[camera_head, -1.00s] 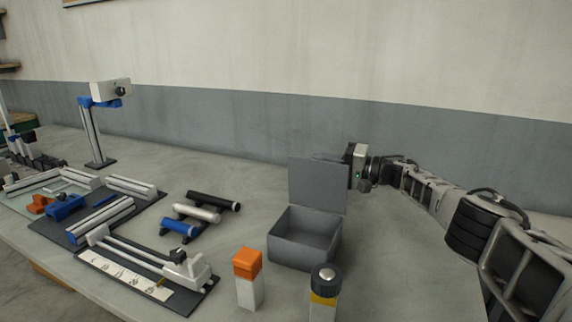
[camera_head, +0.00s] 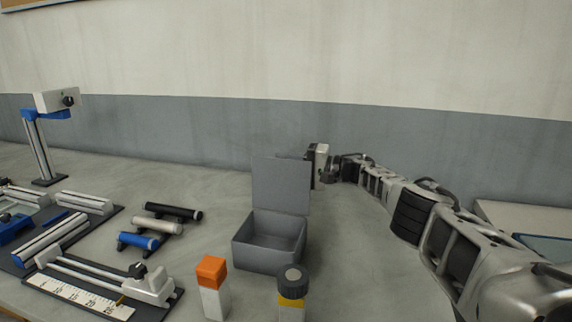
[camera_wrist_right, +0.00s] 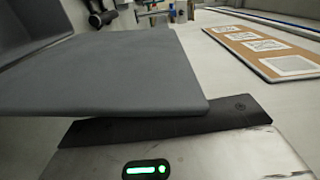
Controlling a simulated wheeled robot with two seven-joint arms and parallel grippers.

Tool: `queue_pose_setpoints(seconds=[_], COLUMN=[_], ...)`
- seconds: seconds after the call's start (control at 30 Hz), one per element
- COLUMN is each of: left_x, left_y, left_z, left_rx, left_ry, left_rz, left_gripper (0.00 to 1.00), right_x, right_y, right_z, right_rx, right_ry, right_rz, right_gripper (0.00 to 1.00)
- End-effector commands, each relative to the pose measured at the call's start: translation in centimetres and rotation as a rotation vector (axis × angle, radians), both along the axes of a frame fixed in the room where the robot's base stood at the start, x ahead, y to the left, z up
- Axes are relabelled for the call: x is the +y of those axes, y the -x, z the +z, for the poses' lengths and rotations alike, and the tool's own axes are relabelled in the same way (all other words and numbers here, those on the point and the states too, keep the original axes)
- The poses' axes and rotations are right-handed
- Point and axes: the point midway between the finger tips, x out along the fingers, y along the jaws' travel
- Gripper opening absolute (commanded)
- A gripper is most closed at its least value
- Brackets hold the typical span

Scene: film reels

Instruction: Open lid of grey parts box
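The grey parts box (camera_head: 268,258) stands on the table with its lid (camera_head: 281,186) raised, roughly upright along the back edge. The inside of the box is visible and looks empty. My right gripper (camera_head: 311,166) is at the lid's right edge, partly behind it. In the right wrist view the lid (camera_wrist_right: 110,75) lies across the dark finger (camera_wrist_right: 170,128) and hides part of it. I cannot tell whether they touch, or how far apart the fingers are. My left gripper is in neither view.
An orange-capped bottle (camera_head: 212,288) and a black-capped bottle (camera_head: 291,295) stand in front of the box. Black, white and blue cylinders (camera_head: 158,226) lie to its left. Film equipment (camera_head: 60,250) fills the table's left side. The wall is behind.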

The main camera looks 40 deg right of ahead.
Motion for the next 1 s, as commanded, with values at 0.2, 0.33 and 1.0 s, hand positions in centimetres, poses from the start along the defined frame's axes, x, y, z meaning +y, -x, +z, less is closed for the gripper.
queue_pose_setpoints(seconds=[0.2, 0.33, 1.0], left_x=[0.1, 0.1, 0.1], left_y=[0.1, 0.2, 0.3], left_z=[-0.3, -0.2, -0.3], left_rx=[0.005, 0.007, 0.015], left_ry=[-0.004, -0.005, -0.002], left_rz=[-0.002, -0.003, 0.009], left_gripper=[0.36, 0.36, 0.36], right_x=[0.0, -0.1, -8.3], right_y=[0.0, 0.2, 10.7], right_z=[0.0, 0.0, -0.2], right_rx=[0.001, 0.001, 0.003], right_ry=[0.000, 0.000, 0.002], right_rz=[0.001, 0.001, -0.002], right_gripper=[0.32, 0.32, 0.32])
